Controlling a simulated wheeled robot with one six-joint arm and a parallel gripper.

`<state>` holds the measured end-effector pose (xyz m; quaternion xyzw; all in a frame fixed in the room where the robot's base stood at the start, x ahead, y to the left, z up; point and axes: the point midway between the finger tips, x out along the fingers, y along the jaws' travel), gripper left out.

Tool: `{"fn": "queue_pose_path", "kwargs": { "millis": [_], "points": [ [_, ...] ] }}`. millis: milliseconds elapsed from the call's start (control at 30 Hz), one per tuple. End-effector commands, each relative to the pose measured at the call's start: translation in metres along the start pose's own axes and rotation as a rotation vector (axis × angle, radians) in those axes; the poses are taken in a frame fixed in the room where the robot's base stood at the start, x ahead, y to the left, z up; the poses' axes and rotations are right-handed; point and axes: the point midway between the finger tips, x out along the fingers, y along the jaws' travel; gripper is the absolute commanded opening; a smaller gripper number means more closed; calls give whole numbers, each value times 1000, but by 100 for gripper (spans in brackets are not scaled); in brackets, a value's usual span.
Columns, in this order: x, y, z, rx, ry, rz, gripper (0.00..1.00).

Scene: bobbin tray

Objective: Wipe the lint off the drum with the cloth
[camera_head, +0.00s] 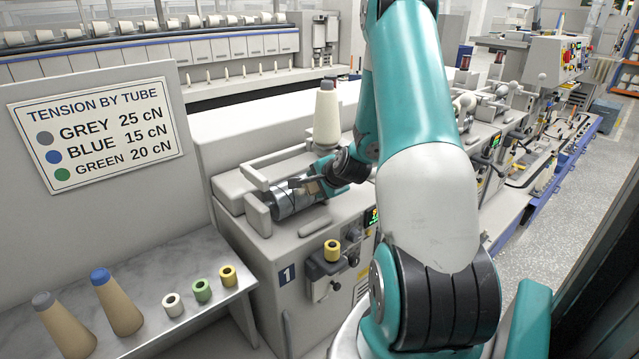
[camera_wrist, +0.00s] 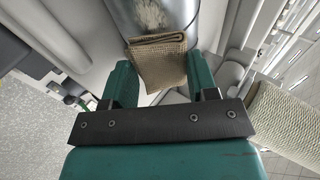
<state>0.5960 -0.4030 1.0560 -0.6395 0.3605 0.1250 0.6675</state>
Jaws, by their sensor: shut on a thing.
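The drum (camera_head: 292,198) is a grey metal cylinder on top of the machine marked 1. In the wrist view the drum (camera_wrist: 122,18) shows at the top, with a pale fuzzy patch of lint (camera_wrist: 152,14) on its surface. A folded brown cloth (camera_wrist: 160,62) sits between the fingers of my gripper (camera_wrist: 160,80), with its upper edge at the drum just below the lint. In the head view my gripper (camera_head: 312,188) is at the drum's right end, and the cloth is small there. Whether the cloth presses on the drum is hard to tell.
A cream cone (camera_head: 327,118) stands behind the drum and shows at the right of the wrist view (camera_wrist: 290,118). A grey-tipped cone (camera_head: 65,325), a blue-tipped cone (camera_head: 118,302) and several small bobbins (camera_head: 202,290) stand on the shelf at left. A yellow bobbin (camera_head: 332,250) sits on the machine's front.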

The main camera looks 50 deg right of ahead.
Motion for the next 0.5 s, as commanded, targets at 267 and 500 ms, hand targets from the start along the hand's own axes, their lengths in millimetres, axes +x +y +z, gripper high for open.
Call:
{"fn": "queue_pose_path", "kwargs": {
  "millis": [267,500],
  "points": [
    [3,0,0,0,0,0,34],
    [6,0,1,0,0,0,34]
  ]
}}
